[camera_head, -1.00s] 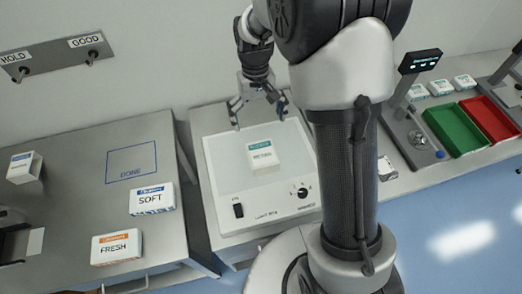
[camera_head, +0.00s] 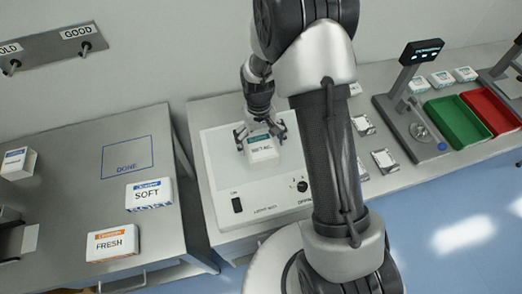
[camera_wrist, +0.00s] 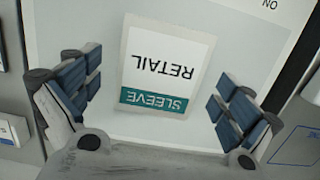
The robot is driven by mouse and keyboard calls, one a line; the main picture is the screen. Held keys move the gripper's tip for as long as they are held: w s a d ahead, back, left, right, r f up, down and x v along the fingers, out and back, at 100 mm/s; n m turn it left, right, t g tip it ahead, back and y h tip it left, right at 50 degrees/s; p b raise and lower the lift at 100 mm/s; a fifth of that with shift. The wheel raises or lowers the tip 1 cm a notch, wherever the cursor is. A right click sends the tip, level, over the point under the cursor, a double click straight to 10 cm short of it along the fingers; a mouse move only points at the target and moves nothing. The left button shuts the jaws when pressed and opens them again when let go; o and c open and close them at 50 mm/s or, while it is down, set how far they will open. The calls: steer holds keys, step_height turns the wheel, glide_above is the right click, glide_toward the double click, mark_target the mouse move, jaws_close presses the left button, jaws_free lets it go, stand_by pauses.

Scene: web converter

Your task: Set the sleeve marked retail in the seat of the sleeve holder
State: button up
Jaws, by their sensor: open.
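The sleeve marked retail (camera_head: 263,151) is a white block with a teal band, lying on the pale panel of a light box. In the wrist view the sleeve (camera_wrist: 166,65) shows its RETAIL label upside down, with the teal band nearest my gripper. My gripper (camera_head: 260,134) is open over the sleeve in the head view. In the wrist view the fingers of my gripper (camera_wrist: 160,100) stand on either side of it, with a gap on both sides. I cannot make out the sleeve holder with certainty.
The light box (camera_head: 222,190) has a switch and a knob at its front. On the left table are the SOFT sleeve (camera_head: 149,194), the FRESH sleeve (camera_head: 112,242) and a blue DONE outline (camera_head: 126,158). Green (camera_head: 457,122) and red (camera_head: 492,112) trays lie at right.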

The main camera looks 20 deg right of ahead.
steer(key=c, duration=1.1)
